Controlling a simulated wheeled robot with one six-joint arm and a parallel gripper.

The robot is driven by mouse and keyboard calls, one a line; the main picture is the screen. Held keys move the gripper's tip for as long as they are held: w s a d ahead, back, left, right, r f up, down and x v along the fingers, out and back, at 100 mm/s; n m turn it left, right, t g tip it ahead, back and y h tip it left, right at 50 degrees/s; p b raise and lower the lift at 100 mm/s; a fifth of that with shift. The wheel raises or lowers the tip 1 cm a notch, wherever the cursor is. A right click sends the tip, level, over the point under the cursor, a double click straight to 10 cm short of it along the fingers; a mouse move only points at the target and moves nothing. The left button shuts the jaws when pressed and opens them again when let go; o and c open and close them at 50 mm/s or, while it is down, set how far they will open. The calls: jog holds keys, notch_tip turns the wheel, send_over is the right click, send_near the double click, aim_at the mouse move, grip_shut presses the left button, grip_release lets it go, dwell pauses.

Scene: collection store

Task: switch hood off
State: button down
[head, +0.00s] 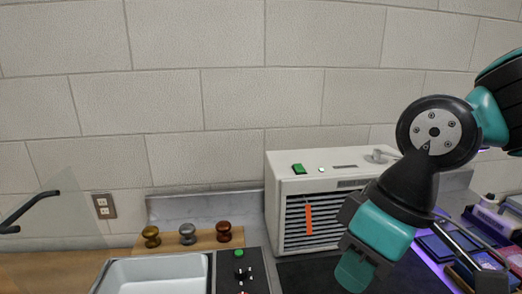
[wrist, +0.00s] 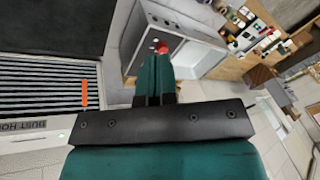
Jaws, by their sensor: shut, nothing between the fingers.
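The dust hood (head: 350,184) is a white box with a slatted front, standing against the wall in the head view. A green switch (head: 299,169) sits on its top at the left, beside a small light (head: 321,170) that glows pale green. An orange strip (head: 308,219) hangs on the slats. The wrist view shows the hood's slats (wrist: 40,98) upside down at the left, with the orange strip (wrist: 85,93). My gripper (head: 355,274) is shut and empty in front of the hood's right side, lower than the switch and apart from it. It also shows in the wrist view (wrist: 155,78).
A white basin (head: 160,274) and a black panel with a green button (head: 239,253) stand at the front left. Several knobs (head: 187,234) sit on a wooden board. Coloured boxes lie right of my arm. A cabinet with a red button (wrist: 162,47) shows in the wrist view.

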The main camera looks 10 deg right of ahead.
jog(key=w+d+r+n+t+h+p, duration=0.1)
jog(key=w+r+n, duration=0.25)
jog(key=w, duration=0.65)
jog(key=w+d+r+n+h+p, duration=0.15)
jog(key=w+r, duration=0.25)
jog(key=w, duration=0.6)
notch_tip(320, 180, up, 4)
jog(key=n+h+p, duration=0.1)
jog(key=n, duration=0.4)
send_over(297, 165)
jog(key=s, duration=0.2)
jog(key=f+p, duration=0.1)
jog(key=f, duration=0.3)
jog(key=w+f+p, duration=0.1)
jog(key=f, duration=0.4)
jog(key=f+p, duration=0.2)
jog(key=f, duration=0.2)
jog(key=shift+w+f, duration=0.3)
jog(key=shift+f, duration=0.15)
